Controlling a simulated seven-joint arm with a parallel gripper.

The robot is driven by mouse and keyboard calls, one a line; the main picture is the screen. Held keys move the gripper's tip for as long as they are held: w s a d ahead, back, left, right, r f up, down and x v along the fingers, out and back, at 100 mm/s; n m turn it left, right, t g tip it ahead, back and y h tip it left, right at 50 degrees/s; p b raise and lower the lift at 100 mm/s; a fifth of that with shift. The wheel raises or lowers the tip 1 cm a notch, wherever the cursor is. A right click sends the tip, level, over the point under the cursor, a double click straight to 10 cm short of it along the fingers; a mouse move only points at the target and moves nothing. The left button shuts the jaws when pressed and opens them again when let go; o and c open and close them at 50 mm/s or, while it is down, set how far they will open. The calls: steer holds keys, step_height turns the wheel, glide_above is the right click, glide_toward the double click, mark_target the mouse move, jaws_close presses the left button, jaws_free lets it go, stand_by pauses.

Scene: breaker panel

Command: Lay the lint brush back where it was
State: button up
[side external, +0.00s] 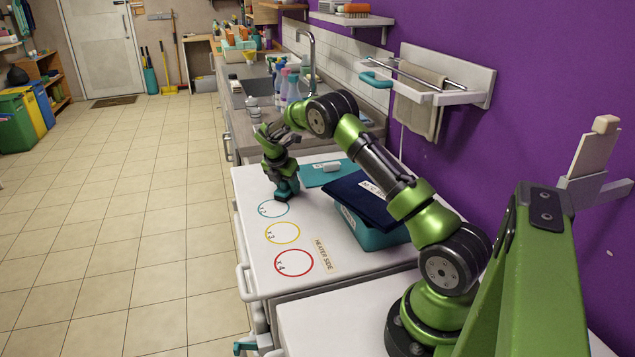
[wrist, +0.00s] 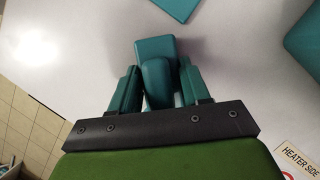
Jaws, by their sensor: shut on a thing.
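My gripper (side external: 285,182) is low over the white counter top, just behind the teal circle (side external: 273,209). In the wrist view, its two teal fingers (wrist: 157,82) are shut on the handle of a teal thing that looks like the lint brush (wrist: 156,48). The brush's blocky head points away from the wrist. In the side view the brush is mostly hidden by the gripper and blends with the teal fingers. I cannot tell whether it touches the counter.
A teal mat (side external: 314,178) with a white item (side external: 332,167) lies behind the gripper. A teal bin (side external: 373,237) with dark blue cloth (side external: 358,198) stands right. Yellow (side external: 283,233) and red circles (side external: 294,263) and a "HEATER SIDE" label (side external: 325,255) mark the clear front counter.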

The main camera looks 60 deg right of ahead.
steer(key=o, duration=1)
steer(key=shift+f, duration=0.1)
steer(key=s+a+r+m+t+y, duration=0.1)
steer(key=s+a+r+m, duration=0.15)
steer(key=a+r, duration=0.65)
steer(key=s+a+r+m+t+y, duration=0.15)
steer(key=a+r+m, duration=0.35)
steer(key=r, duration=0.7)
steer(key=shift+s+a+r+m+t+y, duration=0.4)
steer(key=shift+s+a+m+t+y, duration=0.35)
steer(key=shift+s+a+m, duration=2.25)
steer(key=shift+s+a+r+m+t+y, duration=0.7)
steer(key=shift+s+a+m, duration=1.15)
steer(key=shift+s+a, duration=2.25)
steer(key=shift+s+a+r+m+t+y, duration=0.15)
steer(key=shift+s+a+m+t+y, duration=0.6)
steer(key=shift+s+a+m, duration=2.25)
